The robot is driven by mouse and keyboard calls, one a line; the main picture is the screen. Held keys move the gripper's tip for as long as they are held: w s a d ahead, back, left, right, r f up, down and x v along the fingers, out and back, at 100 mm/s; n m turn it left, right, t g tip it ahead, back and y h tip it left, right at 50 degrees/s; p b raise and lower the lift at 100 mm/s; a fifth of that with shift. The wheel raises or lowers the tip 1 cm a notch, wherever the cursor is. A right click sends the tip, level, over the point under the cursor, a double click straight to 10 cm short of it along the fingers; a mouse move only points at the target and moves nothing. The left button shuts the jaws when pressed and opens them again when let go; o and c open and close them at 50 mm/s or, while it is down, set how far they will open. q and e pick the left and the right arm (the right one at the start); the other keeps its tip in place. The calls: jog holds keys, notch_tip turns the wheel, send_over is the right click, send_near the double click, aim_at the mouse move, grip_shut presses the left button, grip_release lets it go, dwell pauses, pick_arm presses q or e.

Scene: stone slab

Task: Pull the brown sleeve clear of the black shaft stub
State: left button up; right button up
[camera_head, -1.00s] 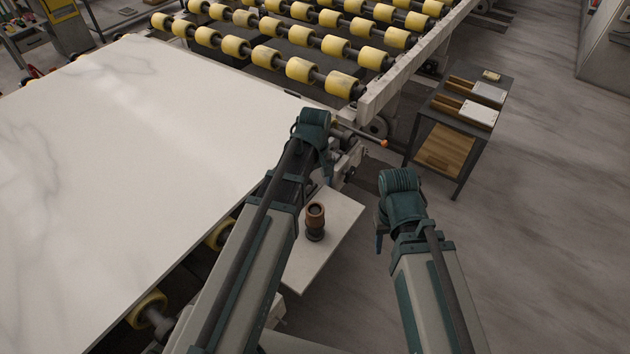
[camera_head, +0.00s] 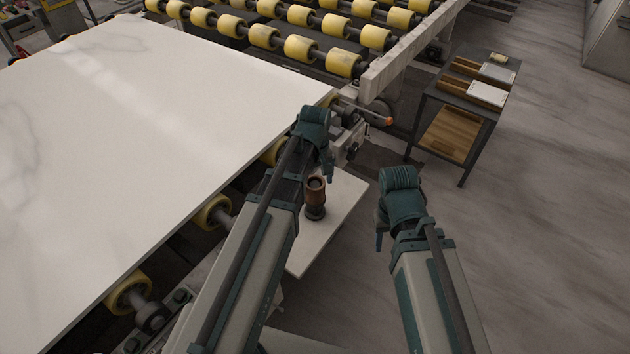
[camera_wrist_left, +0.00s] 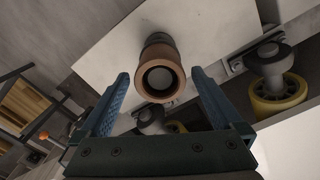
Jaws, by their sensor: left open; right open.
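The brown sleeve (camera_head: 315,187) sits upright around the top of the black shaft stub (camera_head: 315,212), which stands on a small pale plate (camera_head: 336,222). In the left wrist view the sleeve (camera_wrist_left: 160,76) shows as a copper-brown ring with a pale round face inside it, and the dark stub (camera_wrist_left: 158,40) shows behind it. My left gripper (camera_head: 328,178) is beside the sleeve in the head view. In the wrist view its two blue fingers (camera_wrist_left: 162,88) are spread wide, with the sleeve framed between them and apart from both. My right gripper (camera_head: 380,240) is empty, off to the right over the floor.
A large white stone slab (camera_head: 150,120) on rollers fills the left. Yellow rollers (camera_head: 212,212) line its near edge, close to my left arm. A dark side table (camera_head: 465,95) with trays stands at the back right. Open floor (camera_head: 550,230) lies at the right.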

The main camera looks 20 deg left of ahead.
pick_arm(q)
jog(key=shift+f+b, duration=0.3)
jog(key=shift+f, duration=0.45)
jog(key=shift+r, duration=0.1)
jog(key=c, duration=1.4)
